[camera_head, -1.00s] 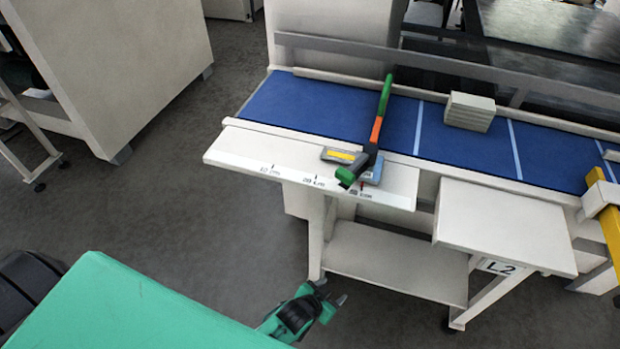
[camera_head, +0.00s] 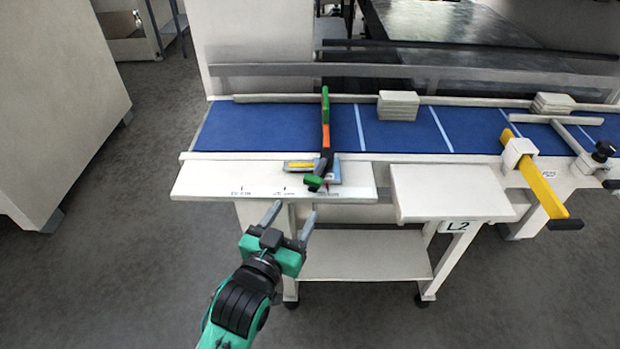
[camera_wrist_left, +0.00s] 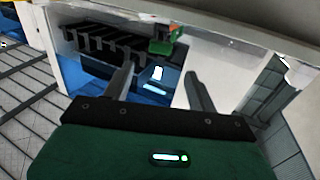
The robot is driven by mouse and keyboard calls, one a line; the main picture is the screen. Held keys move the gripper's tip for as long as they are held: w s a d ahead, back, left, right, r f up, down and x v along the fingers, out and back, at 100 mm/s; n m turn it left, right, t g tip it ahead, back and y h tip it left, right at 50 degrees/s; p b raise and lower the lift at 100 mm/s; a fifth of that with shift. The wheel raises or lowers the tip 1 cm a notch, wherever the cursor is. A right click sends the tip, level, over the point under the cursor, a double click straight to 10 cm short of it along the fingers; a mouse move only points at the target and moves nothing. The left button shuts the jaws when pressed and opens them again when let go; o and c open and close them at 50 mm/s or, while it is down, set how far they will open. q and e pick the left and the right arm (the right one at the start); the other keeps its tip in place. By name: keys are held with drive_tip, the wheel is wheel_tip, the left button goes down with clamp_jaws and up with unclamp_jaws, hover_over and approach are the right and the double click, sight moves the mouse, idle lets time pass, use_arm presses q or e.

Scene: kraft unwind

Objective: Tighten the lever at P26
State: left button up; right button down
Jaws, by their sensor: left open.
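A clamp with a green and orange arm (camera_head: 325,112) lies across the blue belt. Its green lever (camera_head: 313,182) and a grey-and-yellow block (camera_head: 300,166) sit over the white scale ledge (camera_head: 215,180). The marks on the ledge are too small to read, so I cannot confirm P26. My left gripper (camera_head: 293,212) is open and empty, just in front of the ledge and a little left of the lever, apart from it. In the left wrist view a green part (camera_wrist_left: 165,42) shows beyond the open fingers (camera_wrist_left: 160,78). My right gripper is not in view.
A white shelf labelled L2 (camera_head: 450,188) juts out right of the ledge. A yellow lever (camera_head: 540,188) projects farther right. Grey stacks (camera_head: 398,105) rest on the blue belt (camera_head: 250,127). The floor in front is free.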

sight(311, 183)
use_arm(q)
drive_tip(key=p+x, duration=0.2)
drive_tip(key=x, duration=0.7)
drive_tip(key=shift+w, duration=0.3)
drive_tip(key=shift+w+d, duration=0.25)
drive_tip(key=shift+w, duration=0.4)
clamp_jaws()
